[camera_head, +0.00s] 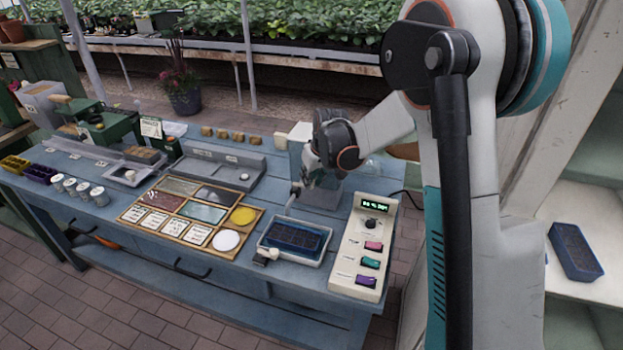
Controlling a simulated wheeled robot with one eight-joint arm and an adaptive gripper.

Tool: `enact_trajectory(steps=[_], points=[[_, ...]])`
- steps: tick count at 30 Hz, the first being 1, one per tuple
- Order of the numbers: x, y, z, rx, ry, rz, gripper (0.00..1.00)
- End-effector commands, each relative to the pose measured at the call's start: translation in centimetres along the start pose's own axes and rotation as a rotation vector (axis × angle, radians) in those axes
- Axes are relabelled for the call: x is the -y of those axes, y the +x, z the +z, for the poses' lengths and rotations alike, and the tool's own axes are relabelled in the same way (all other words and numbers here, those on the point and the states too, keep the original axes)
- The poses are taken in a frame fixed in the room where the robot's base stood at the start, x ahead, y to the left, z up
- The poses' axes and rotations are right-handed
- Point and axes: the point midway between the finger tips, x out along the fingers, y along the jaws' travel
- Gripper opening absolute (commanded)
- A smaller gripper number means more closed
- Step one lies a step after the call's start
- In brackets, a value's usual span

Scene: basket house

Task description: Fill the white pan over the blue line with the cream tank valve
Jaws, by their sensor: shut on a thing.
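The white pan (291,261) is on the blue bench, with a dark blue cell tray (293,238) inside it. I cannot make out a blue line or the water level. A grey spout (291,199) comes from the tank's left side toward the pan. My gripper (308,182) is at the tank's front left, above and behind the pan. It is shut at the cream tank valve, which the fingers hide almost wholly.
A cream control box (361,248) with a lit display and coloured switches stands right of the pan. A small cream fitting (266,256) sits at the pan's front left. A wooden sample board (190,214) lies left. Another dark tray (574,250) rests on the right shelf.

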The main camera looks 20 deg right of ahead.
Motion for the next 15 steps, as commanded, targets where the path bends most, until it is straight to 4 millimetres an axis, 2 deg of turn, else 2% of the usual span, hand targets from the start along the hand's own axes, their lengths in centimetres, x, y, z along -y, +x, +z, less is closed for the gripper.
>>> enact_trajectory(steps=[10, 11, 12, 13, 15], points=[[-0.05, 0.01, -0.06, -0.001, -0.003, -0.001, 0.0], [-0.05, 0.01, -0.06, -0.001, -0.003, 0.0, 0.24], [-0.05, 0.01, -0.06, -0.001, -0.003, 0.0, 0.33], [-0.05, 0.01, -0.06, -0.001, -0.003, 0.0, 0.4], [-0.05, 0.01, -0.05, -0.001, -0.002, 0.0, 0.41]])
